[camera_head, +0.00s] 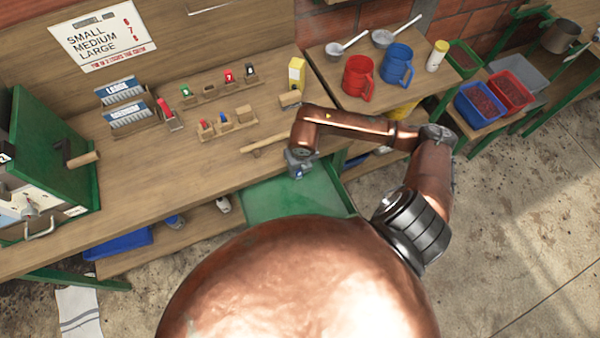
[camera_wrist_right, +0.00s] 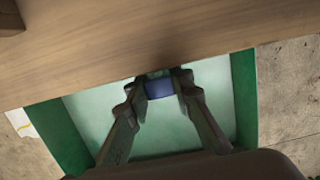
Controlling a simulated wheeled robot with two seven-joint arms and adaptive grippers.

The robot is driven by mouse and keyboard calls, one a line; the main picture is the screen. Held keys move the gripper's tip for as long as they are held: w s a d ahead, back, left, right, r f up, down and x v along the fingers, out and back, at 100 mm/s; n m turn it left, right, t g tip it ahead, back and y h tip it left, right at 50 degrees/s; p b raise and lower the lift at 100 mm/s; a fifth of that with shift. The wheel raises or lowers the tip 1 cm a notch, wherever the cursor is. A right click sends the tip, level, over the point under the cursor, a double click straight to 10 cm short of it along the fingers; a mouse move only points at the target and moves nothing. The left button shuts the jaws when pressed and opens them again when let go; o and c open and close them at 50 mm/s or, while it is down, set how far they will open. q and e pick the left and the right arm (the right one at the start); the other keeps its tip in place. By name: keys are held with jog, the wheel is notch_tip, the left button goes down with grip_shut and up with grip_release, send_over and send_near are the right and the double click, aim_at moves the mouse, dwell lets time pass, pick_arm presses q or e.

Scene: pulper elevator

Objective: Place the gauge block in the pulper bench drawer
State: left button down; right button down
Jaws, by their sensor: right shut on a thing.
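The pulper bench drawer (camera_head: 290,200) is green, pulled open and empty where it shows, below the bench's front edge. It also shows in the right wrist view (camera_wrist_right: 85,115), under the edge of the bench top. My right gripper (camera_head: 297,172) is above the drawer, close to the bench's front edge. In the right wrist view my right gripper (camera_wrist_right: 159,86) is shut on a small blue block, the gauge block (camera_wrist_right: 159,88), with the drawer floor behind it. The fingers partly hide the block. My left gripper is not in view.
The wooden bench top (camera_head: 200,155) overhangs the drawer's back. A wooden-handled tool (camera_head: 268,144) lies near its edge by my arm. Red (camera_head: 358,78) and blue mugs (camera_head: 397,65) are at right.

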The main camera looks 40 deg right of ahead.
aim_at(300, 173)
jog(key=shift+d+f, duration=0.2)
jog(key=shift+f, duration=0.05)
jog(key=shift+d+f, duration=0.2)
jog(key=shift+f, duration=1.5)
jog(key=shift+f, duration=0.1)
jog(key=c, duration=1.7)
grip_release()
jog(key=r, duration=0.4)
jog(key=s+r, duration=0.1)
jog(key=r, duration=0.7)
jog(key=shift+s+a, duration=0.2)
jog(key=shift+s, duration=0.1)
